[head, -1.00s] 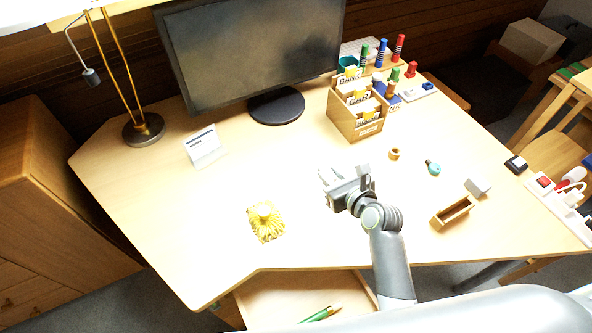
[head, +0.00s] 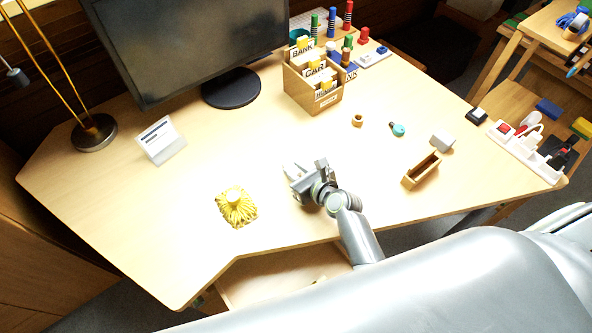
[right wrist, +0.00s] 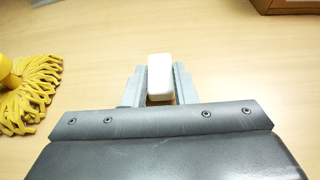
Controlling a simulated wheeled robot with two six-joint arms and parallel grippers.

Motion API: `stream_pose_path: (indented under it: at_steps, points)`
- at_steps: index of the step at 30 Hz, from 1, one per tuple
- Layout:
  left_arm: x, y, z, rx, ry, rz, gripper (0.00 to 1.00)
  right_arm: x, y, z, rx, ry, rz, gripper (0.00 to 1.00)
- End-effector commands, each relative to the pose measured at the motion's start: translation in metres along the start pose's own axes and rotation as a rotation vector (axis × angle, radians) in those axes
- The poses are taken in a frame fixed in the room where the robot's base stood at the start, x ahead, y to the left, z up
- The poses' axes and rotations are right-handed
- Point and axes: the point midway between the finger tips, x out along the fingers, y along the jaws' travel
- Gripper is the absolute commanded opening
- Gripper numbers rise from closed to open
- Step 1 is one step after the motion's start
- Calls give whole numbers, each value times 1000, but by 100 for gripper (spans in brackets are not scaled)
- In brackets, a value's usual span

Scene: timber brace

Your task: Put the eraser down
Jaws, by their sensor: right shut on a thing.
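The eraser is a small white block (right wrist: 160,68) in the right wrist view, with a tan lower part showing beneath it. It sits between the two fingers of my right gripper (right wrist: 159,85), which is shut on it. In the head view my right gripper (head: 297,172) is low over the middle of the desk (head: 250,130), and the eraser is only a pale bit at its tips. I cannot tell whether the eraser touches the desktop. My left gripper is not in view.
A yellow mop-like thing (head: 237,207) stands left of my right gripper. A wooden card box (head: 315,98) and a monitor (head: 190,45) stand behind. A small wooden tray (head: 422,171), grey block (head: 442,142) and teal item (head: 398,129) lie to the right. Desktop around the gripper is clear.

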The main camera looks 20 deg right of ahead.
Motion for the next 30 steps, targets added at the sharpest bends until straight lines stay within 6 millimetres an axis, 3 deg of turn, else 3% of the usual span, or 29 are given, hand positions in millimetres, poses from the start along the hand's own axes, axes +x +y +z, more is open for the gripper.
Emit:
stream_pose_path:
  at_steps: [4,5,10,20,25,30]
  points:
    - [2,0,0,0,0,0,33,1,0,-3,0,0,0,3]
    - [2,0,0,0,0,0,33,1,0,-3,0,0,0,26]
    - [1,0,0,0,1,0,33,1,0,-2,0,0,0,46]
    - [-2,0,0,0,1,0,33,-1,0,2,0,0,0,46]
    - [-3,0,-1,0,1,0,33,-21,0,0,1,1,-2,46]
    - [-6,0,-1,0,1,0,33,-55,0,0,0,2,-2,46]
